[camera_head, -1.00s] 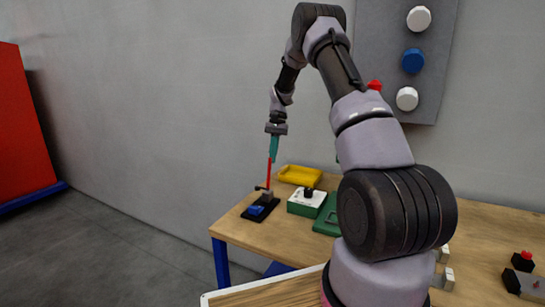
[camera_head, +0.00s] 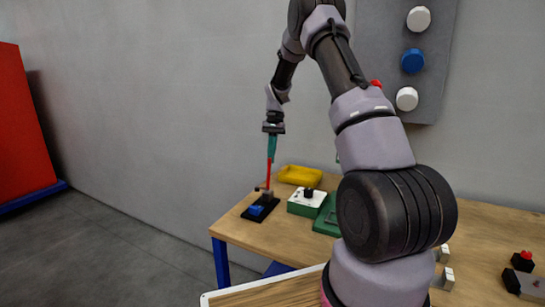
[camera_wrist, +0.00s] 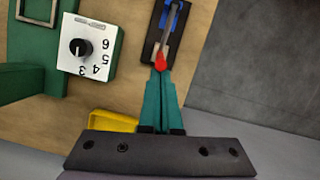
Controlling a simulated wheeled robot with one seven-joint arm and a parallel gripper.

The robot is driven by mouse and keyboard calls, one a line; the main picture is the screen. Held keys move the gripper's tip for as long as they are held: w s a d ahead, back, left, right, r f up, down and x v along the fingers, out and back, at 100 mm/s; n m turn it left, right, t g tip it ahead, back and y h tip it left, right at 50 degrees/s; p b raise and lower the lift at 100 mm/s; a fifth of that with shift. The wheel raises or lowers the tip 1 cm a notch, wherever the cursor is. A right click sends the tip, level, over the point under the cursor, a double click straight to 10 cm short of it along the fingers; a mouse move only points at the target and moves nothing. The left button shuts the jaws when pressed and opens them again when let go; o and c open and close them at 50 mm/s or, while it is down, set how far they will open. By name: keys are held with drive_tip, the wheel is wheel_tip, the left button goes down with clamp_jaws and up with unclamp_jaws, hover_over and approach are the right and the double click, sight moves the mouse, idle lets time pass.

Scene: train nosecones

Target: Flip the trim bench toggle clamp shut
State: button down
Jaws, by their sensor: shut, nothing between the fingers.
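The toggle clamp sits at the left end of the wooden bench, with a black base (camera_head: 249,214), a blue block (camera_head: 256,210) and a red lever (camera_head: 269,174) standing nearly upright. In the wrist view the red lever tip (camera_wrist: 160,61) is seen end-on above the base (camera_wrist: 148,48). My gripper (camera_head: 271,158) has teal fingers, pressed together and pointing down at the top of the lever. In the wrist view my gripper (camera_wrist: 158,76) has its fingertips right at the red tip; whether they touch is unclear. Nothing is held between them.
A white-topped green box with a black dial (camera_head: 308,196) stands just right of the clamp. The bench's left edge is close to the clamp, with open floor beyond.

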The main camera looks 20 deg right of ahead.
drive_tip(key=shift+s+a+r+t+h, duration=0.25)
drive_tip(key=shift+s+a+t+h, duration=0.25)
drive_tip(key=shift+s+a+h, duration=0.15)
drive_tip(key=shift+s+a+f+t+h, duration=0.25)
drive_tip(key=shift+s+a+t+h, duration=0.35)
drive_tip(key=shift+s+a, duration=0.6)
drive_tip(key=shift+s+a+f+t+h, duration=0.2)
drive_tip(key=shift+s+a+t+h, duration=0.35)
drive_tip(key=shift+s+a, duration=0.65)
drive_tip(key=shift+s+a+f, duration=0.45)
drive_tip(key=shift+s+a, duration=0.1)
drive_tip(key=shift+s, duration=0.1)
drive_tip(key=shift+s+a+f, duration=0.1)
drive_tip(key=shift+s+a, duration=0.05)
wheel_tip(320, 180, up, 11)
drive_tip(key=shift+w+a+r, duration=0.15)
drive_tip(key=shift+w+r, duration=0.05)
drive_tip(key=shift+w, duration=0.05)
drive_tip(key=shift+r, duration=0.1)
